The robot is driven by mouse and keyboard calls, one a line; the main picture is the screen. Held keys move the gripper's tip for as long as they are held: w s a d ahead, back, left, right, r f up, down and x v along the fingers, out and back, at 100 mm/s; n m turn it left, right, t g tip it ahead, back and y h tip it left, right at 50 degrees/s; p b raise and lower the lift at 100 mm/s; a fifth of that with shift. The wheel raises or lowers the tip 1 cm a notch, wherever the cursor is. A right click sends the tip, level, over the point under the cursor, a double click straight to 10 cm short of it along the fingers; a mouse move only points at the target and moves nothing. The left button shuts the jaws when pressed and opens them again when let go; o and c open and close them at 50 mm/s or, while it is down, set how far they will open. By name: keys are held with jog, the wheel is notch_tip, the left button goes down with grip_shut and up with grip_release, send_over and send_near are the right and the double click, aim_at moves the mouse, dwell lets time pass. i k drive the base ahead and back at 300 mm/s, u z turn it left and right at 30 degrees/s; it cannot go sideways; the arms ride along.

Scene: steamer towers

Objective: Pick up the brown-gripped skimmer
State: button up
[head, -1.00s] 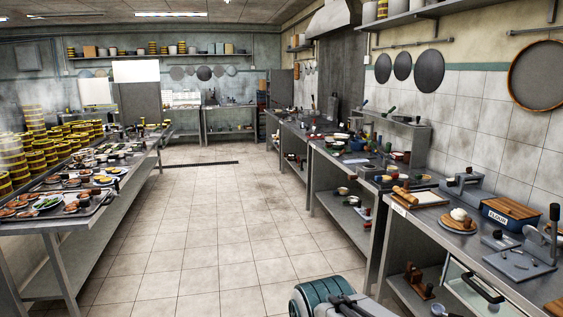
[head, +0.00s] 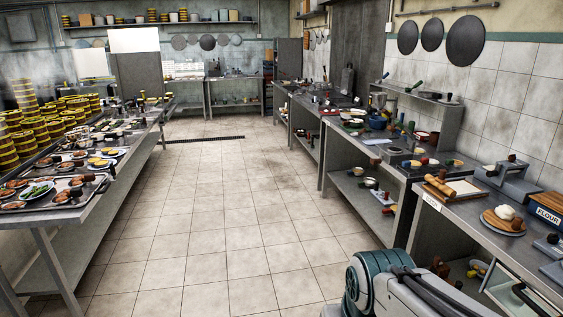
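I cannot make out the brown-gripped skimmer for certain. Small utensils (head: 317,38) hang on the far wall right of the back corner, too small to tell apart. Several handled tools lie on and around the small shelf (head: 425,95) above the right counter, and their kinds are unclear. My gripper is out of view; only part of my arm, a teal joint and a pale link, shows at the bottom right.
A steel counter (head: 462,213) runs along the right wall, with a rolling pin (head: 440,186) and a flour box (head: 545,208). A long table at left holds trays (head: 75,205) and yellow-banded steamers (head: 38,128). The tiled floor (head: 205,220) between them is clear.

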aim_at(364, 131)
jog(key=z, duration=0.4)
jog(key=i, duration=1.7)
jog(key=z, duration=0.3)
jog(key=i, duration=1.75)
jog(key=u, duration=0.5)
jog(key=i, duration=1.15)
jog(key=u, duration=0.3)
